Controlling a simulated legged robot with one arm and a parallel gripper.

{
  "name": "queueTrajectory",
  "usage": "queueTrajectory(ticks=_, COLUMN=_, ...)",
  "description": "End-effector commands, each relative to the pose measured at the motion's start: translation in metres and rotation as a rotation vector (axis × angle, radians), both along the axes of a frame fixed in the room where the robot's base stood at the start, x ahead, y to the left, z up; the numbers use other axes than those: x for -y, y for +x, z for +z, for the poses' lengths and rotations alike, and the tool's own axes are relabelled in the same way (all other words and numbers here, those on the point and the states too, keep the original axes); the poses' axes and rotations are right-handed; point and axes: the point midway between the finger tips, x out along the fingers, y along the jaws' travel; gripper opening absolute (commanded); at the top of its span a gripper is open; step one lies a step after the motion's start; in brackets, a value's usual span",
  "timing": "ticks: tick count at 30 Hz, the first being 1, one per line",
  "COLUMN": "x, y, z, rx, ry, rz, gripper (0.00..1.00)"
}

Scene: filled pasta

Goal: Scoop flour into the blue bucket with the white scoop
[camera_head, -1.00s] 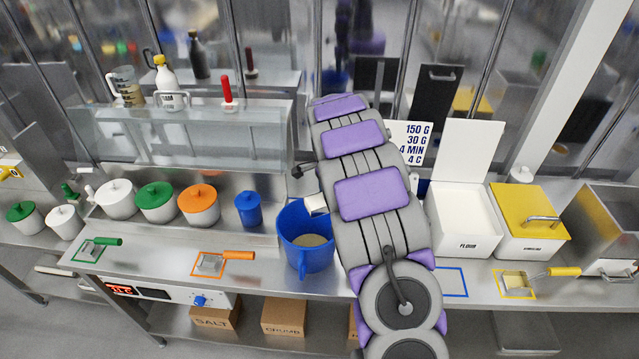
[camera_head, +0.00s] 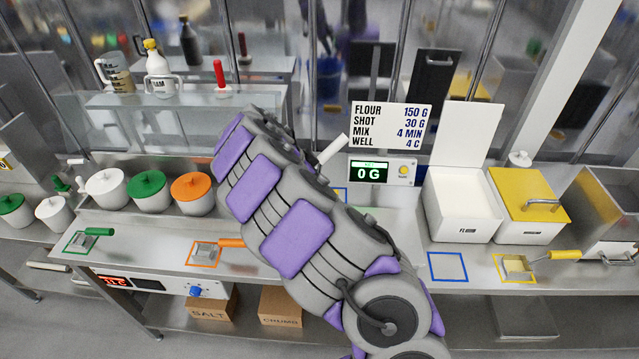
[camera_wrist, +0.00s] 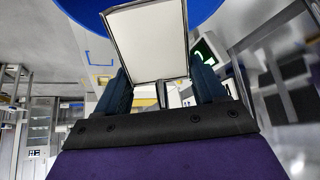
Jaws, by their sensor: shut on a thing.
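In the wrist view my gripper (camera_wrist: 163,92) is shut on the white scoop (camera_wrist: 147,42), whose broad pale face fills the space between and beyond the fingers. A curved blue edge at the top of that view looks like the blue bucket (camera_wrist: 88,14), beyond the scoop. In the head view my arm hides the gripper and the bucket. A tilted white rod (camera_head: 333,150) sticks out behind the arm; I cannot tell whether it is part of the scoop. The white flour bin (camera_head: 464,215) stands open at the right, with pale contents.
A scale display (camera_head: 370,172) reads 0 G. A yellow-lidded bin (camera_head: 528,205) stands right of the flour bin. An empty blue outline (camera_head: 447,266) lies in front. Green-lidded (camera_head: 148,190) and orange-lidded (camera_head: 192,193) pots stand at the left. A recipe board (camera_head: 390,125) stands behind.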

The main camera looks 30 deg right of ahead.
Motion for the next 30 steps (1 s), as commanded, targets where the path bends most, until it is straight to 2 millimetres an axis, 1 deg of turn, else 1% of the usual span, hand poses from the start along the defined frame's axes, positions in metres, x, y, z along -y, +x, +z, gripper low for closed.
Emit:
queueTrajectory(ticks=1, x=-0.002, y=0.001, z=0.001, rx=-0.001, ry=-0.038, rz=0.005, gripper=0.4)
queueTrajectory(ticks=6, x=-0.006, y=0.001, z=-0.001, rx=-0.005, ry=-0.086, rz=0.003, gripper=0.4)
queueTrajectory(ticks=30, x=-0.025, y=0.004, z=0.007, rx=-0.026, ry=-0.359, rz=0.005, gripper=0.4)
